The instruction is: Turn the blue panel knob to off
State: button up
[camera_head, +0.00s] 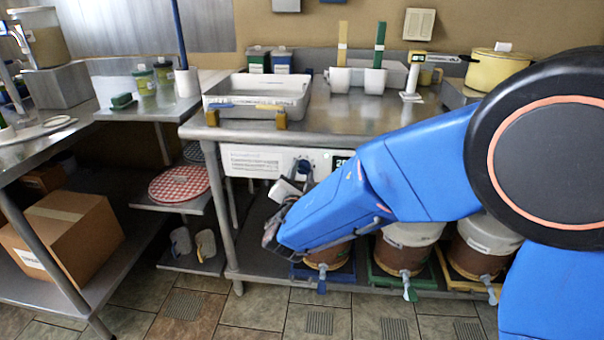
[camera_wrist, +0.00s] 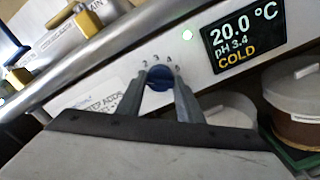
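The blue panel knob (camera_wrist: 159,78) is on the pale front panel (camera_wrist: 108,96) under the counter. The digits 2, 3 and 4 show above it, with another mark partly covered at the right. The knob also shows in the head view (camera_head: 304,166). My gripper (camera_wrist: 161,76) has one finger on each side of the knob, with the tips close to its sides. I cannot tell whether they touch it. The knob's lower part and the left of its dial are partly hidden. A display (camera_wrist: 243,38) right of it reads 20.0 °C, PH 3.4, COLD.
A tray (camera_head: 258,92) is on the counter.

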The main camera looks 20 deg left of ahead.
jog(key=shift+n, duration=0.4)
jog(key=n, duration=0.2)
jog(key=shift+n, duration=2.2)
jog(key=o, duration=1.1)
jog(key=shift+c, duration=0.2)
jog(key=v, duration=1.7)
jog(key=shift+s, duration=0.25)
